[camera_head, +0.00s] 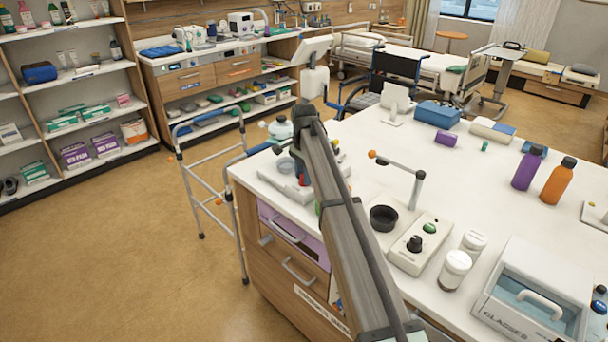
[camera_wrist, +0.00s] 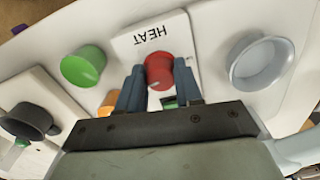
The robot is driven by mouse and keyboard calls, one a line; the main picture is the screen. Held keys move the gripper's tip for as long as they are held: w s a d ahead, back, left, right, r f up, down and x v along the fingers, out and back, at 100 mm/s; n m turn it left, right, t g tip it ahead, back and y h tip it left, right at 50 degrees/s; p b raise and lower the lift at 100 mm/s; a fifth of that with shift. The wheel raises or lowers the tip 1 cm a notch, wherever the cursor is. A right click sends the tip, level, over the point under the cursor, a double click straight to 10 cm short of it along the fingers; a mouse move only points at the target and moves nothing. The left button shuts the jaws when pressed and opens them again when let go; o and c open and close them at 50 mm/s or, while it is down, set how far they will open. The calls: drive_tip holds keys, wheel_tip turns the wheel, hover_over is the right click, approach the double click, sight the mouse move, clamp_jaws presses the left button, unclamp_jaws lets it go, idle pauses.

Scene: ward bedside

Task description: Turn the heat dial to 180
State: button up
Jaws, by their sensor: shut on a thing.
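The red heat dial (camera_wrist: 158,66) sits on a white panel (camera_wrist: 205,25) printed HEAT, which appears upside down in the wrist view. A small pale mark shows on the dial's near edge. No readable scale numbers show, so I cannot tell its setting. My gripper (camera_wrist: 159,78) has its two blue fingers on either side of the dial, shut on it. In the head view, my arm covers most of the gripper and the dial, at the counter's left end; only a bit of red shows there.
In the wrist view, a green knob (camera_wrist: 82,66) and an orange part (camera_wrist: 108,101) stand left of the fingers, and a grey round dish (camera_wrist: 262,62) right. A black cup (camera_head: 383,218), a control box (camera_head: 407,262) and white jars (camera_head: 455,270) stand right of my arm.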

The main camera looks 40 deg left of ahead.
drive_tip(key=shift+m, duration=0.5)
idle(0.3)
drive_tip(key=o, duration=1)
drive_tip(key=shift+o, duration=0.2)
wheel_tip(320, 180, up, 14)
drive_tip(key=shift+f, duration=0.1)
